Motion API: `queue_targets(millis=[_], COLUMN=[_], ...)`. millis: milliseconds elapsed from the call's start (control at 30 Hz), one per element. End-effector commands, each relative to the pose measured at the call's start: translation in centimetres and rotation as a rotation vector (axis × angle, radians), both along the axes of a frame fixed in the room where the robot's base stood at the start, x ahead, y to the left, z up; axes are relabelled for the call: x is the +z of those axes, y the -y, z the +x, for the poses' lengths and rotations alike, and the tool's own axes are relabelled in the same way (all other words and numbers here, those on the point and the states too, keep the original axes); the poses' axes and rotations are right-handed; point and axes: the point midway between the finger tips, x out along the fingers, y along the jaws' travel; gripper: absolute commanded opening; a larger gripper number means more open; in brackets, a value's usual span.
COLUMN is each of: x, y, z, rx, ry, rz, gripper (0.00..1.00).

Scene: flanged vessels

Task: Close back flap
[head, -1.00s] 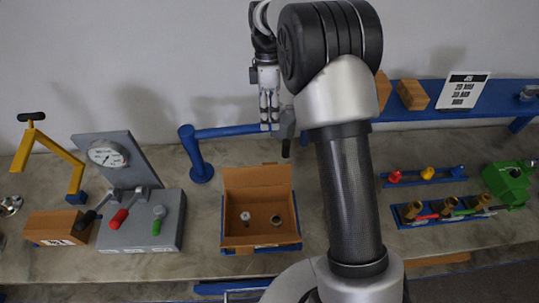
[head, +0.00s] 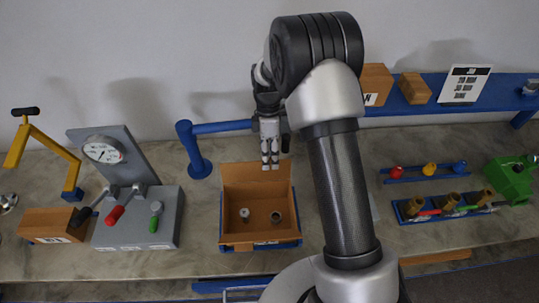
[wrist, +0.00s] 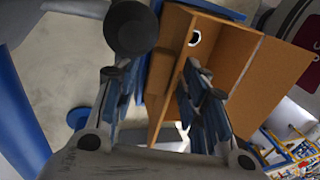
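The brown cardboard box (head: 232,238) stands open on the bench, with small parts inside. Its back flap (head: 238,177) stands up at the rear and leans back. My gripper (head: 270,163) points down at the flap's top edge, right of its middle, and its fingertips overlap the flap in the head view. In the wrist view the fingers of my gripper (wrist: 158,100) are spread apart, with the box (wrist: 245,60) behind and to the right. I cannot tell whether a finger touches the flap.
A grey gauge panel with levers (head: 140,215) stands left of the box. A blue post with a rail (head: 195,150) rises behind it. Blue racks with valves (head: 445,207) and a green device (head: 510,180) lie to the right.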

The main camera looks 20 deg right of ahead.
Motion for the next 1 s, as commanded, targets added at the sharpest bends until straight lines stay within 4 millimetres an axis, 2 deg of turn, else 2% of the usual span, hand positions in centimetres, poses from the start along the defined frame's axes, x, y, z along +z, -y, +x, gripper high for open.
queue_targets(millis=[200, 800, 1000], x=[-0.01, 0.02, 0.03], y=[-0.01, 0.01, 0.01], z=[0.0, 0.03, 0.04], rx=[0.0, 0.0, 0.0], ry=[0.0, 0.001, 0.001], rz=[0.0, 0.0, 0.0], gripper=[0.4, 0.0, 0.0])
